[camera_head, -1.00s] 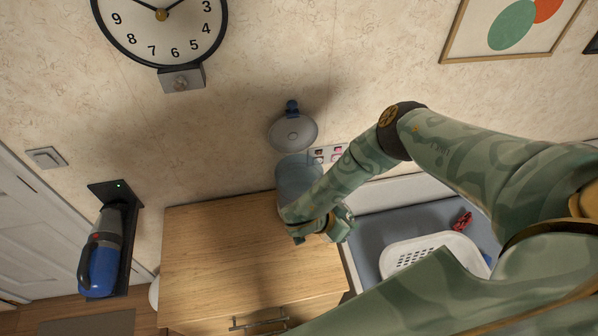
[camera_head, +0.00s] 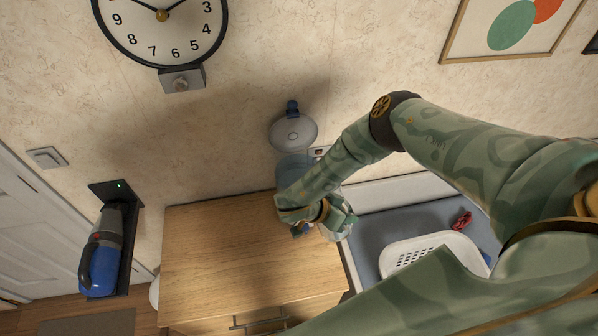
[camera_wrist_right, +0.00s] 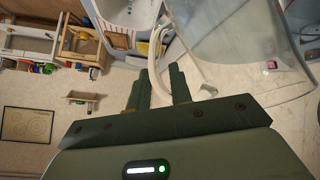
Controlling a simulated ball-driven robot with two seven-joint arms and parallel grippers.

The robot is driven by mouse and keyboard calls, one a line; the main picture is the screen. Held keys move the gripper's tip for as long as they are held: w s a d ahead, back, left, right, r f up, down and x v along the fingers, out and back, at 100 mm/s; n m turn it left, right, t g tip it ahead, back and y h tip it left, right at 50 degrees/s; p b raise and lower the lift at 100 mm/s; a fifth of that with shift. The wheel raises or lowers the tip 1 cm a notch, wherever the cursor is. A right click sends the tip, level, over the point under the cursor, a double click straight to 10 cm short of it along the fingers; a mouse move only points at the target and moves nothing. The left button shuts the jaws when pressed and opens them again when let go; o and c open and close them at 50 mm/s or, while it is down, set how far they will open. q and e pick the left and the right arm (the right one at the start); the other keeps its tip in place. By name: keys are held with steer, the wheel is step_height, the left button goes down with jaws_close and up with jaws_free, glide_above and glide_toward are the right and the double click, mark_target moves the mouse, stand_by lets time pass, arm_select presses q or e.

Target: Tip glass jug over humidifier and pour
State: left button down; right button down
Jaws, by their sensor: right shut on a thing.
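My right gripper (camera_wrist_right: 157,85) is shut on the pale handle of the glass jug (camera_wrist_right: 240,50), whose clear wall fills the upper right of the right wrist view. In the head view, my right gripper (camera_head: 318,222) is over the right end of the wooden cabinet; most of the jug is hard to make out behind it. A translucent blue vessel (camera_head: 290,168), probably the humidifier, stands against the wall, largely hidden behind my right forearm. Whether the jug is over it cannot be told. My left gripper is not in view.
The wooden cabinet top (camera_head: 220,245) is clear on its left. A round grey disc with a blue knob (camera_head: 293,132) is above the vessel. A white perforated basket (camera_head: 425,247) and a red item (camera_head: 462,220) lie at right. A blue handheld vacuum (camera_head: 103,255) hangs at left.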

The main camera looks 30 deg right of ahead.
mark_target(348, 205)
steer(key=shift+w+r, duration=0.1)
steer(key=shift+r, duration=0.05)
steer(key=shift+w+r+g, duration=0.25)
steer(key=shift+r+g, duration=0.05)
steer(key=shift+r, duration=0.15)
steer(key=shift+w+r+n+g, duration=0.3)
steer(key=shift+r, duration=0.25)
steer(key=shift+w+r+b, duration=0.1)
steer(key=shift+b, duration=0.2)
steer(key=shift+w+a+r+g+h, duration=0.1)
steer(key=shift+w+r+g+h, duration=0.1)
steer(key=shift+r+g+h, duration=0.15)
